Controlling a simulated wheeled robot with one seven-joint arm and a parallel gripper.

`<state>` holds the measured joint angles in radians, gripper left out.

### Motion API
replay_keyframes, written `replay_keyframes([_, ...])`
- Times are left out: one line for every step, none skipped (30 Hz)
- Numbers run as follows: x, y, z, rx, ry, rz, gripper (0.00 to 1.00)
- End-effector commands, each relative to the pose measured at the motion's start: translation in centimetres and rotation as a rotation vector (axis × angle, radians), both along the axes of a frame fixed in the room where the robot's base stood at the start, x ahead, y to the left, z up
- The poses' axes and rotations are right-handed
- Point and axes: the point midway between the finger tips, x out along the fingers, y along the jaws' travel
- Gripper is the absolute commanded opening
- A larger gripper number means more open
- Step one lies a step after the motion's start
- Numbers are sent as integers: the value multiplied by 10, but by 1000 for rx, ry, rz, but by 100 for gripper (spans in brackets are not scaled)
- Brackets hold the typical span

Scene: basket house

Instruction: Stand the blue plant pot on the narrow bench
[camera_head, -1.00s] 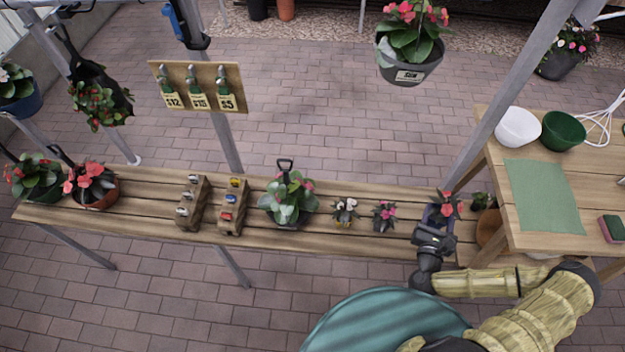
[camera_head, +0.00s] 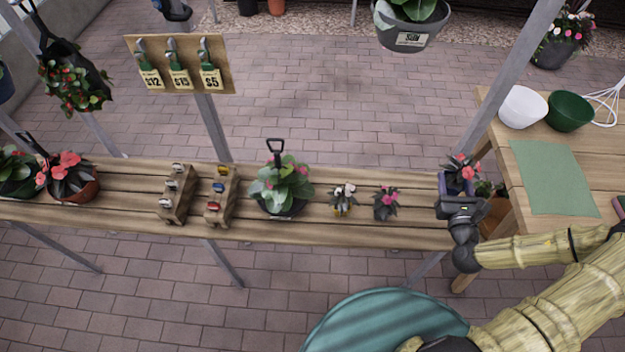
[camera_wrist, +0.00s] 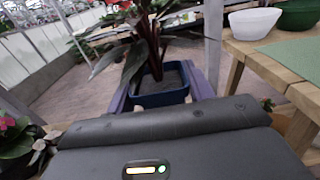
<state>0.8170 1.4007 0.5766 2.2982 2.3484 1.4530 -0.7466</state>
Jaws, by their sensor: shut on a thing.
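In the wrist view the blue pot (camera_wrist: 160,97) sits upright between the two fingers, with dark soil and stems showing. The pot's base is hidden by my gripper, so I cannot tell whether it touches the bench.
Two small potted plants (camera_head: 385,204) (camera_head: 343,199), a larger potted plant (camera_head: 281,190) and wooden racks (camera_head: 220,197) stand along the bench. A wooden table (camera_head: 500,180) with a white bowl (camera_head: 522,107) and green bowl (camera_head: 568,111) is at right. Bare planks lie between the small plants and my gripper.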

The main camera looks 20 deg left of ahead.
Motion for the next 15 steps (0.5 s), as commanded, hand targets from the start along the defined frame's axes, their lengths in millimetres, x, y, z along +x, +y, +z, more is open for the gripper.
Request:
replay_keyframes([4,-2,-9,-9,-6,33,27])
replay_keyframes([6,-2,-9,-9,-7,57,27])
replay_keyframes([9,-2,-9,-9,-6,87,27])
replay_keyframes([10,-1,-9,-9,-7,111,27])
replay_keyframes([12,-1,-10,-8,-7,134,27])
replay_keyframes([13,-1,-10,-10,-5,166,27])
replay_keyframes([15,-1,-10,-10,-6,190,27])
replay_keyframes([16,-1,-11,-11,-6,214,27])
replay_keyframes([17,-1,-12,-11,-5,246,27])
replay_keyframes([18,0,-13,-10,-6,269,27])
replay_keyframes([18,0,-14,-11,-4,293,27])
replay_keyframes([19,1,-15,-11,-5,325,27])
replay_keyframes([20,1,-16,-11,-5,349,27])
replay_keyframes([20,2,-17,-11,-5,372,27])
replay_keyframes([21,3,-19,-9,-4,404,27])
